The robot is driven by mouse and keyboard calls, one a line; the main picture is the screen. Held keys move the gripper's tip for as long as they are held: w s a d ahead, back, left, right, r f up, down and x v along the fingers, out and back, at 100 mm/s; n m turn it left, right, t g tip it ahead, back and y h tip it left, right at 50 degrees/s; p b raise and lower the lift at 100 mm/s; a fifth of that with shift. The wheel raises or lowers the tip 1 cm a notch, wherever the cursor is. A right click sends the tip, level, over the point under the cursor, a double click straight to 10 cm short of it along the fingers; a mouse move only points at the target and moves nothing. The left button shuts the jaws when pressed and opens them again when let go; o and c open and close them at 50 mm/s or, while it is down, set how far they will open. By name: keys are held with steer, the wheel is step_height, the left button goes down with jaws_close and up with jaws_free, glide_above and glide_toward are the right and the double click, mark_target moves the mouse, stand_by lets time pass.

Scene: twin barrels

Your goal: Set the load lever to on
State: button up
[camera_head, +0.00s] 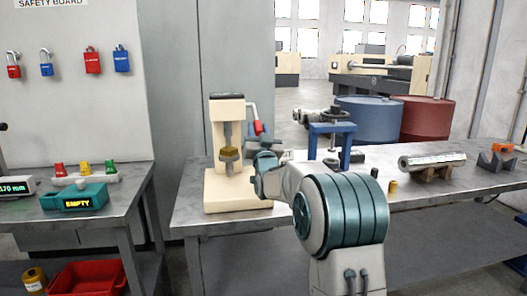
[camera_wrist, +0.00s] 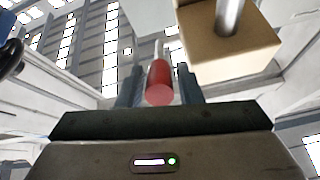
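The load lever has a red grip (camera_head: 257,127) on a thin arm at the right side of the cream press (camera_head: 238,203). The grip stands up above my gripper (camera_head: 264,148) in the head view. In the wrist view the red grip (camera_wrist: 158,82) lies between the two fingers of my gripper (camera_wrist: 160,88), with one finger close on each side. I cannot tell whether the fingers touch it. My forearm and wrist hide the fingertips in the head view. A brass-coloured piece (camera_head: 229,154) sits under the press ram.
A blue vise-like frame (camera_head: 332,130), a metal cylinder on a cradle (camera_head: 432,161) and a small brass cylinder (camera_head: 393,186) stand right on the bench (camera_head: 450,187). Blue (camera_head: 370,120) and red (camera_head: 425,118) barrels stand behind.

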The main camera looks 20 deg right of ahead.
steer(key=d+b+v, duration=0.1)
steer(key=v, duration=1.1)
steer(key=shift+a, duration=0.4)
steer(key=shift+r, duration=0.15)
